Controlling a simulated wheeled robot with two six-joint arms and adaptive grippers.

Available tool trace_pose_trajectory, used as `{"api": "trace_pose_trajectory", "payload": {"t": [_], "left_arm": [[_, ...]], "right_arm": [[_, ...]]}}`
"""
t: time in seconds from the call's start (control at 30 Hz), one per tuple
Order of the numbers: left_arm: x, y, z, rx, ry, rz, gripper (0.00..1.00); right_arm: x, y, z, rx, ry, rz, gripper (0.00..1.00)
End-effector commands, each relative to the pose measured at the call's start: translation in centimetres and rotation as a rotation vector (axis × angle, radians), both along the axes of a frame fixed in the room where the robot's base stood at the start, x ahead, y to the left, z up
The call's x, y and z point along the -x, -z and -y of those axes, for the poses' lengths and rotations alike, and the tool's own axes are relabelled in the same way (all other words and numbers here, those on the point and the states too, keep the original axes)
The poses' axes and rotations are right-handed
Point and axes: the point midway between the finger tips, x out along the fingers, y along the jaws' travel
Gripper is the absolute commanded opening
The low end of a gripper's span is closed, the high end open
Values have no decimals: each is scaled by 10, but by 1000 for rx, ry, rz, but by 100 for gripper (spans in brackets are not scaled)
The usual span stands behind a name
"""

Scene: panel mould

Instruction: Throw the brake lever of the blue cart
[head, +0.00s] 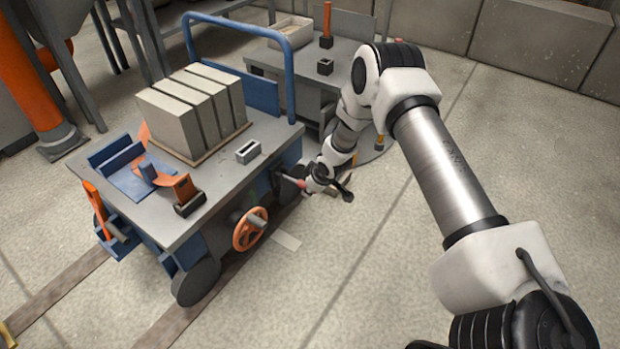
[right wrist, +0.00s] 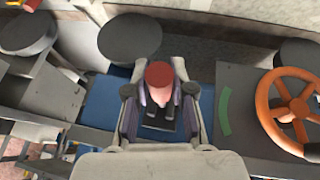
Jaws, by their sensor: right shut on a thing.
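The blue cart (head: 232,178) has a grey top and stands at the left in the head view. My right gripper (head: 301,184) is at the cart's right side, beyond the orange handwheel. In the right wrist view, the brake lever's red knob (right wrist: 159,74) stands between the two fingers of my right gripper (right wrist: 160,104). The fingers are shut on the lever, one on each side. A green arc mark (right wrist: 224,110) is on the grey plate right of the lever. The lever's lower part is mostly hidden by the gripper. My left gripper is not in view.
The orange handwheel (head: 249,231) sticks out of the cart's side near the gripper; it also shows in the right wrist view (right wrist: 282,128). Grey blocks (head: 187,112) stand on the cart. A grey table (head: 336,82) is behind. The floor at the right is clear.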

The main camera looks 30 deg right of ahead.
Motion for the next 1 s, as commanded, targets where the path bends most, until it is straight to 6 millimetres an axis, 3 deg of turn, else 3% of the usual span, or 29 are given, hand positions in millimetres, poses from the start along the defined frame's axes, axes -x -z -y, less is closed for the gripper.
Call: {"api": "trace_pose_trajectory", "payload": {"t": [0.1,0.5,1.0], "left_arm": [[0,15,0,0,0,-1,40],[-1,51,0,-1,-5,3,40],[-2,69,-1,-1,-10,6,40]], "right_arm": [[1,19,0,-43,3,101,0],[-8,55,-3,-171,1,415,0],[-16,64,-6,-235,0,573,0]]}}
